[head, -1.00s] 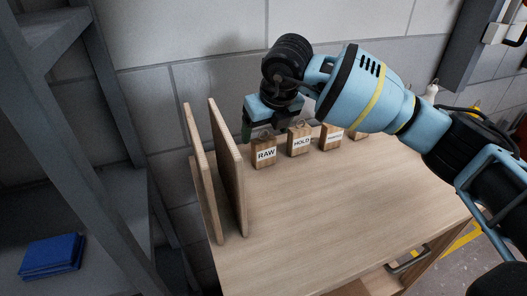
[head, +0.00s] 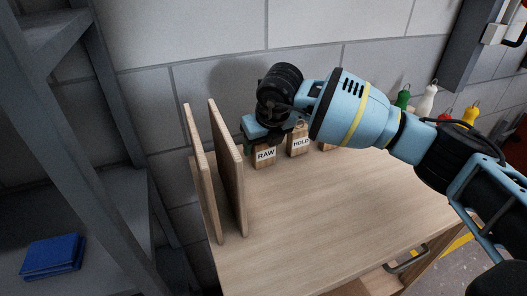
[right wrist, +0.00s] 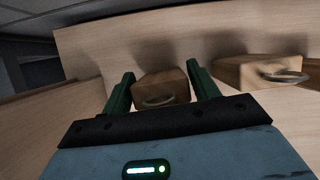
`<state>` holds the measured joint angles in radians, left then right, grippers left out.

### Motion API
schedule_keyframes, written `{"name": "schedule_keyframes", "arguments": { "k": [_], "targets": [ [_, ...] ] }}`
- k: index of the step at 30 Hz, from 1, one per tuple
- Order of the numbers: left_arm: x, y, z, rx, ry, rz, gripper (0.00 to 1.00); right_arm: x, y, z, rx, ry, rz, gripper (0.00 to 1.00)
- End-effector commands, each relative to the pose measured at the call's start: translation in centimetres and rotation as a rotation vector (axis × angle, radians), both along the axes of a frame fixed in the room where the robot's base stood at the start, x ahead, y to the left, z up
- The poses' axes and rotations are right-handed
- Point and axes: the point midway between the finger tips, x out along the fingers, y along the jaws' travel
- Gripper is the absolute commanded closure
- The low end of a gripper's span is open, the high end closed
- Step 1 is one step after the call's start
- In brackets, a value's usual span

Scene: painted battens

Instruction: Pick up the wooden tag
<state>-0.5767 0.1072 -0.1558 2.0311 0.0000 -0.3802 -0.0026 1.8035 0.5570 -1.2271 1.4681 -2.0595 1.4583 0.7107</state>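Wooden tags with white labels and metal rings stand in a row at the back of the wooden table. The RAW tag (head: 264,156) is nearest the upright boards, and the HOLD tag (head: 299,142) is to its right. A third tag (head: 326,147) is mostly hidden by my right arm. My right gripper (right wrist: 160,77) is open, its green fingers on either side of one wooden tag (right wrist: 162,90), with narrow gaps beside it. In the head view it is at the RAW tag, its fingertips hidden. My left gripper is not in view.
Two upright wooden boards (head: 229,165) stand close to the left of the RAW tag. Another tag (right wrist: 258,72) is right of my fingers in the right wrist view. Coloured objects with hooks (head: 427,100) stand at the back right. The table front (head: 300,215) is clear.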

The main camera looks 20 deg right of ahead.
Motion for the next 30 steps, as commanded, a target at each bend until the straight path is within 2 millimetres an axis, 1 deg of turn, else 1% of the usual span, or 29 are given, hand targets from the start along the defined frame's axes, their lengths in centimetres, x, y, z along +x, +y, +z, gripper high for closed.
{"name": "schedule_keyframes", "arguments": {
  "k": [1,6,7,13,16,20,27,30],
  "targets": [
    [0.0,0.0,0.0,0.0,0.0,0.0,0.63,0.0,0.0,0.0,0.0,0.0,0.0,0.47],
    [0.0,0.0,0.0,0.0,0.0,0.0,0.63,0.0,0.0,0.0,0.0,0.0,0.0,0.69],
    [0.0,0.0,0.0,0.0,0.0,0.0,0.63,0.0,0.0,0.1,0.0,-0.001,0.0,0.71],
    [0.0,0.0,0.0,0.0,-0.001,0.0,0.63,0.0,0.0,0.1,0.001,-0.001,-0.001,0.71],
    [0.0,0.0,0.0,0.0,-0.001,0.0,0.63,0.1,0.0,0.7,0.001,-0.003,-0.001,0.71],
    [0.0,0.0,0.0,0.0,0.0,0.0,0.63,0.1,0.0,2.5,0.001,-0.005,-0.001,0.71],
    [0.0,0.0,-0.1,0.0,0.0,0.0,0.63,0.1,0.0,7.0,0.001,-0.004,-0.001,0.71],
    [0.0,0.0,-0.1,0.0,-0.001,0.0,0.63,0.1,0.0,8.5,0.001,-0.003,-0.001,0.71]
  ]
}}
